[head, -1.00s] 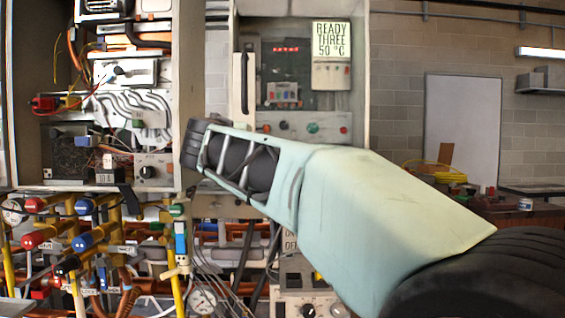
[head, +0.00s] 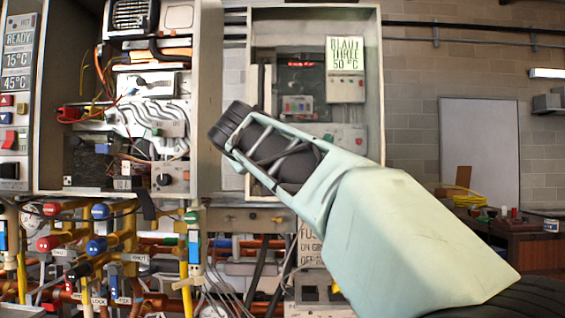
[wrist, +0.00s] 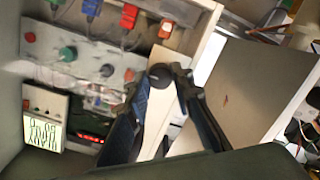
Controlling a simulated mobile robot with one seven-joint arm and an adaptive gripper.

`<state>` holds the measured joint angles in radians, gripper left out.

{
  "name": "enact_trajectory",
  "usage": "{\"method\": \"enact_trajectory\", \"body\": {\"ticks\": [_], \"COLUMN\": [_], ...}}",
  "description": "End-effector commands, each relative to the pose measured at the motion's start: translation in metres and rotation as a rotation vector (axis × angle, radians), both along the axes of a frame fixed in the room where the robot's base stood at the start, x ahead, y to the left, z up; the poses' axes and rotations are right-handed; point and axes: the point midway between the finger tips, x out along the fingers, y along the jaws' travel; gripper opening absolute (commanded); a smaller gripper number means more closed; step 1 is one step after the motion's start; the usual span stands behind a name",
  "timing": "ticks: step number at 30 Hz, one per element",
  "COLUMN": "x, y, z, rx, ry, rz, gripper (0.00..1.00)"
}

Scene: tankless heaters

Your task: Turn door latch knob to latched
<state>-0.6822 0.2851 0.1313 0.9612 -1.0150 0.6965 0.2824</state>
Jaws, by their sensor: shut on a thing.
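The door latch knob (wrist: 160,73) is a small dark round knob at the pale edge strip of an open cabinet in the wrist view. My gripper (wrist: 168,80) has its dark fingers closed around it, one on each side. The fingers cover part of the knob, so its turn angle cannot be read. In the head view my pale green arm hides the gripper and the knob.
Red, green and black knobs and plugs sit on the panel (wrist: 85,50) beside my gripper. A pale flat panel (wrist: 245,80) lies to its right. Coloured valves and pipes (head: 95,240) crowd the lower left. A wooden bench (head: 500,240) stands at the right.

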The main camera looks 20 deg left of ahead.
Motion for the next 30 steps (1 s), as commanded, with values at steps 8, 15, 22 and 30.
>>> {"method": "enact_trajectory", "body": {"ticks": [8,15,22,30], "x": [0.0003,0.0003,0.0003,0.0001], "y": [-0.0006,-0.0006,-0.0005,-0.0002], "z": [0.0006,0.0007,0.0005,0.0002], "rx": [0.046,0.050,0.049,0.048], "ry": [0.010,0.011,0.011,0.011], "rz": [-0.001,-0.001,-0.001,0.000], "gripper": [0.00,0.00,0.31,0.39]}}
